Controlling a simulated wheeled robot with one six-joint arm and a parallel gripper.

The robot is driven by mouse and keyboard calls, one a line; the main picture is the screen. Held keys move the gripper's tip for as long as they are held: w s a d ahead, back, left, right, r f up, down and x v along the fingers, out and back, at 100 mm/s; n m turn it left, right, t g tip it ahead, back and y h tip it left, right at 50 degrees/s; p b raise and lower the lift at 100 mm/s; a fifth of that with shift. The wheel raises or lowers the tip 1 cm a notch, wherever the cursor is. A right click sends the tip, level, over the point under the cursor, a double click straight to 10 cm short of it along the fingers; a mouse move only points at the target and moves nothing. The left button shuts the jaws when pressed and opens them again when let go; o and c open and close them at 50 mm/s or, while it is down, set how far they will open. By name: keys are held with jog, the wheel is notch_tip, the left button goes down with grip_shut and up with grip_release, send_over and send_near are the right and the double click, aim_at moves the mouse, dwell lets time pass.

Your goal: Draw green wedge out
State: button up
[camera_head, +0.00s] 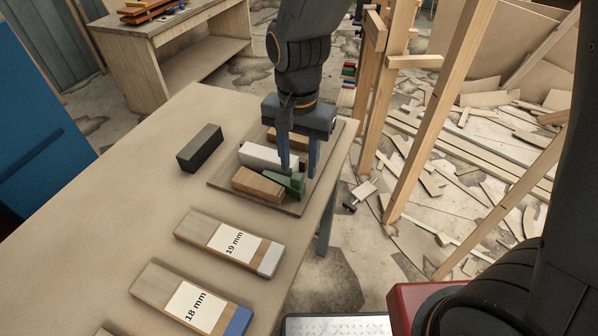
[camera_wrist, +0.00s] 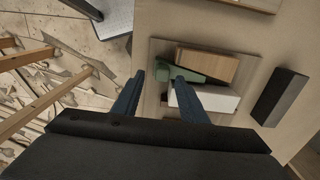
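The green wedge (camera_head: 294,184) lies on a wooden board (camera_head: 222,177) between a white block (camera_head: 262,156) and a light wood block (camera_head: 256,186). It also shows in the wrist view (camera_wrist: 192,76), where the wood block (camera_wrist: 210,64) and the white block (camera_wrist: 212,98) flank it. My gripper (camera_head: 299,172) points down over the wedge's right end, with its fingers apart and nothing visibly held. In the wrist view my gripper (camera_wrist: 160,78) has one fingertip near the wedge and the other off to the left. Whether a finger touches the wedge is unclear.
A dark block (camera_head: 200,148) stands left of the board. Wooden blocks labelled 19 mm (camera_head: 229,243) and 18 mm (camera_head: 190,299) lie at the table's front. Timber posts (camera_head: 440,110) rise beyond the table's right edge. The left tabletop is clear.

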jog(key=shift+r+b, duration=0.35)
jog(key=shift+r, duration=1.5)
